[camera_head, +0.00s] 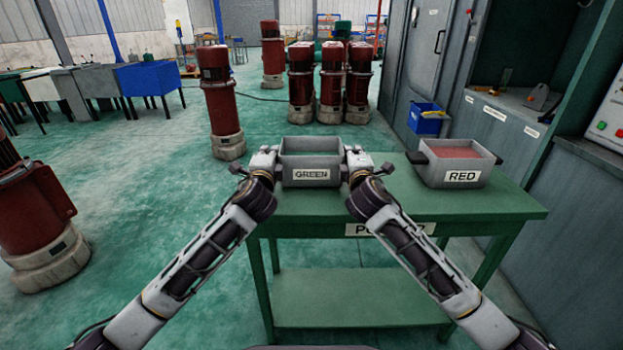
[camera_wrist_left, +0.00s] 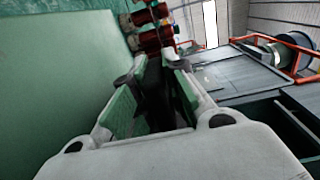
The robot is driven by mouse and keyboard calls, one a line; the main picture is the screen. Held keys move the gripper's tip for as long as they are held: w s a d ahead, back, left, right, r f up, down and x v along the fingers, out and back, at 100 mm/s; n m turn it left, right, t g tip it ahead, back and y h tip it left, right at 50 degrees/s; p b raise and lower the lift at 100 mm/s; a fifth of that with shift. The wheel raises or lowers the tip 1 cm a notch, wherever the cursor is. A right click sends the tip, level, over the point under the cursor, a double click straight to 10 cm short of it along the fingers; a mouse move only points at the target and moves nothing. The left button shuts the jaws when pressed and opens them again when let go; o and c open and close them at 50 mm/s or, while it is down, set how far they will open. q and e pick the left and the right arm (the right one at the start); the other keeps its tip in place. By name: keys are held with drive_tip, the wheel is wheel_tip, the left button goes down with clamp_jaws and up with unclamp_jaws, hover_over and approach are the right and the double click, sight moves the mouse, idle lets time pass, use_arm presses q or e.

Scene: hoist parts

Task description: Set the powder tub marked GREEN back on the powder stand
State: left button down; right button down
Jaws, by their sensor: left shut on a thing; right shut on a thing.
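The grey powder tub marked GREEN (camera_head: 311,185) is level between my two grippers, over the left end of the green powder stand (camera_head: 420,208). I cannot tell whether its base touches the stand top. My left gripper (camera_head: 268,162) is shut on the tub's left side, and my right gripper (camera_head: 354,162) on its right side. The handles are hidden by the grippers in the head view. In the left wrist view, my left gripper's fingers (camera_wrist_left: 152,95) close around a dark part between their green pads.
A grey tub marked RED (camera_head: 462,177), with reddish powder and dark side handles, sits on the stand's right part. The stand top between the tubs is clear. A blue bin (camera_head: 427,119) and grey cabinets stand behind and right. Red cylinders (camera_head: 220,105) stand on the floor.

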use_arm(q)
drive_tip(key=shift+a+f, duration=0.15)
drive_tip(key=shift+f, duration=0.1)
use_arm(e)
drive_tip(key=shift+d+f, duration=0.1)
drive_tip(key=shift+f, duration=0.1)
use_arm(q)
drive_tip(key=c, duration=1.4)
unclamp_jaws()
drive_tip(key=shift+o, duration=0.2)
drive_tip(key=shift+f, duration=0.2)
use_arm(e)
drive_tip(key=c, duration=1.9)
unclamp_jaws()
use_arm(q)
drive_tip(key=shift+r, duration=0.1)
use_arm(e)
drive_tip(key=o, duration=0.5)
use_arm(q)
drive_tip(key=shift+o, duration=0.2)
use_arm(e)
drive_tip(key=shift+o, duration=0.2)
drive_tip(key=shift+f, duration=0.25)
use_arm(q)
drive_tip(key=shift+o, duration=1.4)
use_arm(e)
drive_tip(key=shift+r, duration=0.1)
drive_tip(key=shift+o, duration=0.2)
drive_tip(key=shift+o, duration=1.4)
